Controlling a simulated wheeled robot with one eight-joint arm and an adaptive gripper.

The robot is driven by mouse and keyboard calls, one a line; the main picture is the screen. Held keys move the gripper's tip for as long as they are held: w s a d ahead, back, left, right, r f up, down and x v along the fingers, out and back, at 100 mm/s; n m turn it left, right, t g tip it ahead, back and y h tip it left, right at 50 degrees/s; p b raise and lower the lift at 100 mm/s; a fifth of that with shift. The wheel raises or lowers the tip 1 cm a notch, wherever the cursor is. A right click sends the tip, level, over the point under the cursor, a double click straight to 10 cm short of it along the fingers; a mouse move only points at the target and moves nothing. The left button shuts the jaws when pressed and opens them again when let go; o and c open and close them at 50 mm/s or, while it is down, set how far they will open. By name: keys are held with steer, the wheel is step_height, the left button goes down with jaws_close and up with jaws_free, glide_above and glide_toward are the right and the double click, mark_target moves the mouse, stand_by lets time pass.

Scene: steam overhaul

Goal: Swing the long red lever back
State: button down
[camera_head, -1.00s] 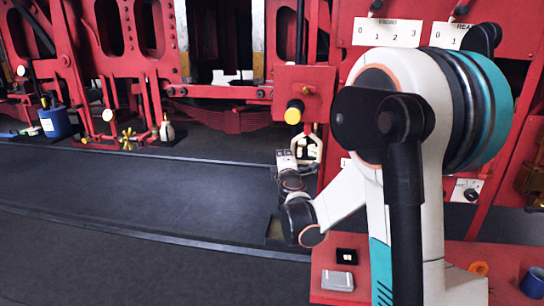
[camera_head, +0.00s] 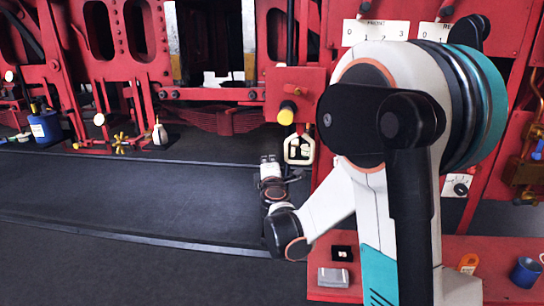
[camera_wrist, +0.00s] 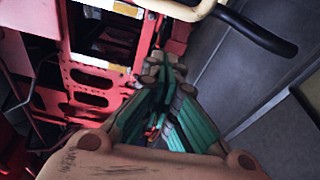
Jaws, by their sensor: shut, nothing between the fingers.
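I cannot tell for certain which part is the long red lever. A long slanted red bar (camera_head: 66,92) with a pivot at its top stands on the red frame at the left of the head view, well away from my gripper. My gripper (camera_head: 268,160) is in front of the red machine, left of a cream loop (camera_head: 299,149). In the wrist view my gripper (camera_wrist: 163,70) has its teal-lined fingers drawn together at the tips, with nothing held. A cream bar (camera_wrist: 176,9) with a black end passes above the fingertips; contact cannot be told.
A red box (camera_head: 297,88) with a yellow-ended knob (camera_head: 287,113) stands above the loop. A blue can (camera_head: 45,126), a brass valve wheel (camera_head: 120,143) and a small oil can (camera_head: 160,133) stand at left. The dark floor (camera_head: 130,190) is clear. A red bench (camera_head: 420,252) holds small items.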

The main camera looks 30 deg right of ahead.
steer(key=shift+s+a+f+p, duration=0.1)
steer(key=shift+s+a+p, duration=0.1)
steer(key=shift+s+a, duration=0.65)
steer(key=shift+s+a+f+p, duration=0.15)
steer(key=shift+s+a, duration=0.35)
steer(key=shift+s, duration=0.5)
steer(key=shift+r, duration=0.15)
steer(key=s+r+m+g, duration=0.2)
steer(key=s+m+g, duration=0.3)
steer(key=s+m, duration=0.6)
steer(key=s+a+f+m+g+y, duration=0.1)
steer(key=s+a+f+g+y, duration=0.1)
steer(key=s+a, duration=0.5)
steer(key=s+a+f+m+g+y, duration=0.2)
steer(key=s+a+f+y, duration=0.2)
steer(key=s, duration=1)
steer(key=a+f, duration=0.1)
steer(key=a, duration=0.1)
steer(key=shift+s+a+g+y, duration=0.3)
steer(key=shift+s+a+y, duration=0.05)
steer(key=shift+a+y, duration=0.05)
